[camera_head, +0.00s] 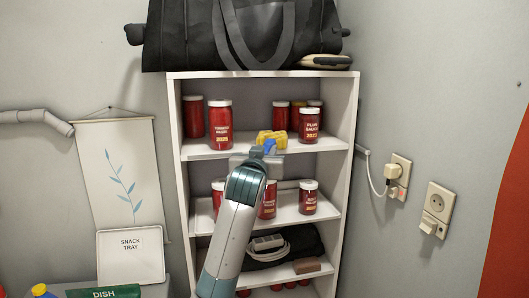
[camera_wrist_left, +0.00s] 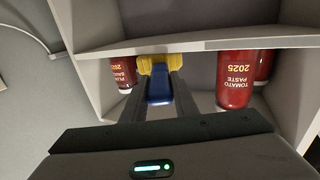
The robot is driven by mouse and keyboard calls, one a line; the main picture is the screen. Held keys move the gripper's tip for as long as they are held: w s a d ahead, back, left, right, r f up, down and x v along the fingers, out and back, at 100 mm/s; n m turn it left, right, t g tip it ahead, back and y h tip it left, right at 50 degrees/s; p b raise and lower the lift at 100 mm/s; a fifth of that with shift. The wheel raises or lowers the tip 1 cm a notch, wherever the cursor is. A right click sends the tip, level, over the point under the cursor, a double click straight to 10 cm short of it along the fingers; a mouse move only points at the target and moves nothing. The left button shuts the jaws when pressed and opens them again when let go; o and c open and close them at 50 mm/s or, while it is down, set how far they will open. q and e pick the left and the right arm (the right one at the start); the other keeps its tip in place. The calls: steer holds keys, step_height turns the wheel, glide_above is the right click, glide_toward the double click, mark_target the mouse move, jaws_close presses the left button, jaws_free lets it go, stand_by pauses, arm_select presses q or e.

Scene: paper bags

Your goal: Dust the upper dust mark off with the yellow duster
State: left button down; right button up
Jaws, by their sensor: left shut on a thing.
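The yellow duster (camera_head: 272,136) has a yellow head and a blue handle. My left gripper (camera_head: 268,152) is shut on the blue handle, with the yellow head beyond the fingertips. In the head view the duster shows at the upper shelf, between the jars. In the left wrist view the duster's yellow head (camera_wrist_left: 155,62) shows between and beyond the dark fingers of my left gripper (camera_wrist_left: 159,92). I cannot make out a dust mark in either view; the arm and duster cover part of the shelf. My right gripper is not in view.
A white shelf unit (camera_head: 174,135) holds several red jars. A tomato paste jar (camera_head: 220,126) and a plum sauce jar (camera_head: 309,124) stand near the duster on either side. A black bag (camera_head: 190,38) sits on top. Wall sockets (camera_head: 437,208) are at the right.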

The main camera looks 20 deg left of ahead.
arm_select(q)
steer(key=w+d, duration=0.1)
steer(key=d, duration=0.1)
steer(key=shift+w+d, duration=0.3)
steer(key=shift+w, duration=0.05)
steer(key=shift+a, duration=0.15)
steer(key=shift+s+a+r, duration=0.1)
steer(key=shift+s+a, duration=0.1)
steer(key=shift+a, duration=1.35)
steer(key=shift+s+a+f, duration=0.1)
steer(key=shift+s+a, duration=0.05)
steer(key=shift+a, duration=0.65)
steer(key=shift+s+a+f, duration=0.1)
steer(key=shift+s+a, duration=0.05)
steer(key=shift+a, duration=0.65)
steer(key=shift+a, duration=0.15)
